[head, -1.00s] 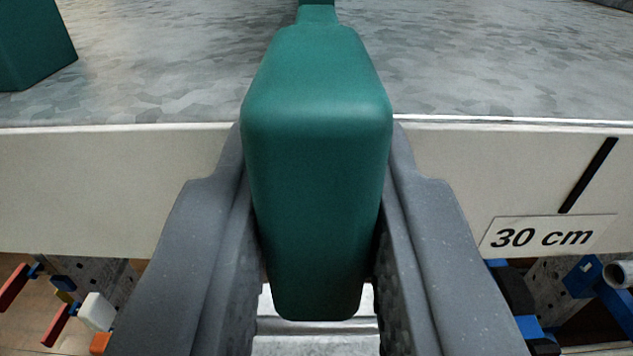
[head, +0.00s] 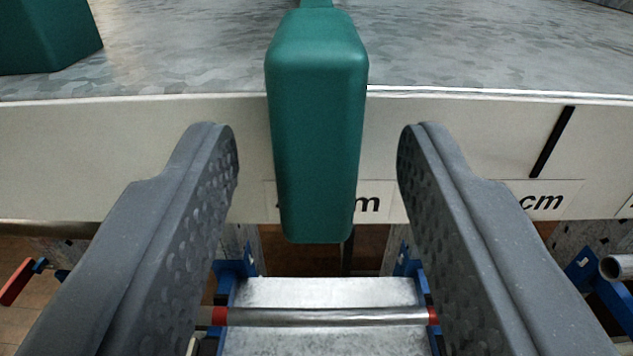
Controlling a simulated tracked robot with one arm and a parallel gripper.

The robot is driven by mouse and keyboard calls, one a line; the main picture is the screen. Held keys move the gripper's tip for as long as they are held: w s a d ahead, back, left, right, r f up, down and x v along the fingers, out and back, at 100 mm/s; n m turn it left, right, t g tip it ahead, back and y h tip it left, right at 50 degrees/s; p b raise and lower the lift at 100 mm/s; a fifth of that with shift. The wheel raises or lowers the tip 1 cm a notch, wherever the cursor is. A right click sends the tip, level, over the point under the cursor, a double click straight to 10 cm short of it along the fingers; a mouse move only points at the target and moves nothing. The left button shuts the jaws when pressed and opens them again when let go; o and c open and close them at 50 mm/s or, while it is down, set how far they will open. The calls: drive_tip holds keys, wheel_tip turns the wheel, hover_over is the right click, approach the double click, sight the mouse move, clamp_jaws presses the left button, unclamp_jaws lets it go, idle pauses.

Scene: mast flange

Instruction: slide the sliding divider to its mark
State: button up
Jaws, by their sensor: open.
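The sliding divider (head: 318,130) is a green block with rounded edges at the front edge of the shelf, in the middle of the head view. A thin green part runs back from its top. It covers most of a label ending in "m" on the white front strip (head: 130,150). A black mark line (head: 553,142) is on the strip to the right, above a label partly hidden by my right finger, showing "cm". My gripper (head: 318,150) is open, its two grey fingers on either side of the divider with a clear gap to each, and drawn back from it.
A second green block (head: 45,35) stands on the grey shelf top (head: 210,50) at the far left. Below the strip are blue brackets, a metal rod (head: 325,317) with red ends, and a pipe end (head: 615,268) at the right.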

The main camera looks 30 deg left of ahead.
drive_tip(key=shift+b+v, duration=0.75)
drive_tip(key=shift+v, duration=1.55)
